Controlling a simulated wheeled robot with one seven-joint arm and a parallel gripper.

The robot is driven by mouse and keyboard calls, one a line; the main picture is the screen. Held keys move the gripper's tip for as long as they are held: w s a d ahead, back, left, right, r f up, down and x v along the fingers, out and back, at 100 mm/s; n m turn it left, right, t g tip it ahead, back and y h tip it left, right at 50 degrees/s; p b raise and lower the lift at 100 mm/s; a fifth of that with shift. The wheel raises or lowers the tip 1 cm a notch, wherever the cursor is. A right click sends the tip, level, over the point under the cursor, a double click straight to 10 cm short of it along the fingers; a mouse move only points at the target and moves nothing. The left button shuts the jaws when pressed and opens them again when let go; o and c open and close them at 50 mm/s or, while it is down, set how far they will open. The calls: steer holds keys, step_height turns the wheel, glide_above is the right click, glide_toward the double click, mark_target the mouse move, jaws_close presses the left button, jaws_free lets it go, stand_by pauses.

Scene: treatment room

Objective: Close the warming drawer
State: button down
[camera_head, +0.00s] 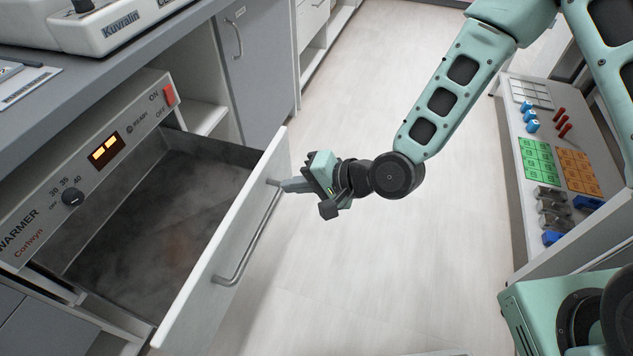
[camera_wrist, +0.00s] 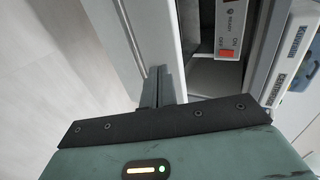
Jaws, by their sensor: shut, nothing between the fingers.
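The warming drawer (camera_head: 215,275) is pulled out on the left in the head view. Its white front stands away from the warmer panel (camera_head: 90,165), and its dark inside (camera_head: 160,215) looks hazy. A metal bar handle (camera_head: 248,243) runs along the outer face. My gripper (camera_head: 284,185) is shut and empty, its fingertips at the outer face near the handle's far end. In the wrist view my fingers (camera_wrist: 158,88) lie against or just before the white drawer front (camera_wrist: 118,40). I cannot tell whether they touch it.
A grey counter (camera_head: 60,100) with a white Kuvalin device (camera_head: 105,28) is above the warmer. A grey cupboard (camera_head: 258,70) stands behind the drawer. On the right is a bench (camera_head: 520,180) with coloured blocks and racks. The floor (camera_head: 350,270) between is clear.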

mark_target(256, 183)
steer(key=a, duration=0.1)
steer(key=w+a, duration=0.1)
steer(key=a, duration=0.1)
steer(key=w+a+f, duration=0.1)
steer(key=a, duration=0.1)
steer(key=shift+a, duration=0.1)
